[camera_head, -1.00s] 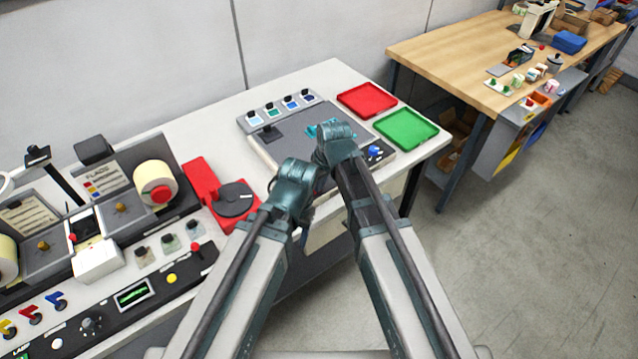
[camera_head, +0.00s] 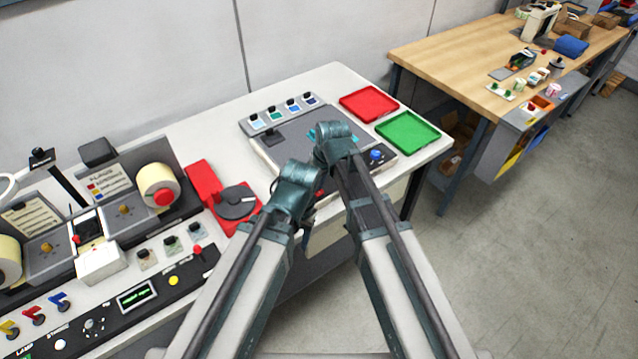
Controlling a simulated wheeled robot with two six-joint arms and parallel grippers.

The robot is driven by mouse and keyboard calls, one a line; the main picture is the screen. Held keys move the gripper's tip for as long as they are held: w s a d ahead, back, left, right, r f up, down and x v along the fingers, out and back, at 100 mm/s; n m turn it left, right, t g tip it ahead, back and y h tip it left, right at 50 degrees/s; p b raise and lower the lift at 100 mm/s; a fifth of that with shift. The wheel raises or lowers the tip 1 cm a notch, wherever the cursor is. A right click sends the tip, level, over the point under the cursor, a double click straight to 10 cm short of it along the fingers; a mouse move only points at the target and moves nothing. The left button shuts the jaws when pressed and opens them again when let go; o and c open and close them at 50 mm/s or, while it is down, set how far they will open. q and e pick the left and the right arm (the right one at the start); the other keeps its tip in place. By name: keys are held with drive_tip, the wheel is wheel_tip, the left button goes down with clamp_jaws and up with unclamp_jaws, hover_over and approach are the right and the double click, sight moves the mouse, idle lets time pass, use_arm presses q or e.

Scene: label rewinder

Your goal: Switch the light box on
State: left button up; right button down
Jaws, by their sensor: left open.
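The light box (camera_head: 291,146) is a grey slab with a dark top and a row of blue-green swatches (camera_head: 283,112) along its back edge. It stands on the right part of the white bench. A blue knob (camera_head: 376,155) sits at its front right corner. No lit surface shows on it. My left gripper (camera_head: 308,212) is low at the box's front left, mostly hidden by its own arm, and open. My right arm crosses the front of the box; its gripper is hidden. A small teal piece shows beside the right arm's joint; I cannot tell what it is.
A red tray (camera_head: 368,103) and a green tray (camera_head: 408,132) lie right of the box. A red stand with a dark disc (camera_head: 236,201) is to its left. The label rewinder (camera_head: 121,210) and a control panel (camera_head: 135,297) fill the bench's left. A wooden table (camera_head: 455,62) stands behind right.

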sight(320, 193)
drive_tip(key=shift+p+v, duration=0.8)
drive_tip(key=p+v, duration=0.3)
drive_tip(key=shift+w+a+r, duration=0.15)
drive_tip(key=shift+w+r, duration=0.05)
drive_tip(key=shift+w, duration=0.05)
drive_tip(key=s+d+r+p, duration=0.2)
drive_tip(key=s+r+p, duration=0.1)
drive_tip(key=r+p, duration=0.5)
drive_tip(key=shift+s+d, duration=0.35)
drive_tip(key=s+d+f+m+g+h+b, duration=0.2)
drive_tip(key=s+d+f+m+b, duration=0.1)
drive_tip(key=s+f+b, duration=0.7)
drive_tip(key=s+f, duration=0.1)
drive_tip(key=s, duration=0.2)
drive_tip(key=shift+d+h, duration=0.3)
drive_tip(key=shift+h, duration=0.1)
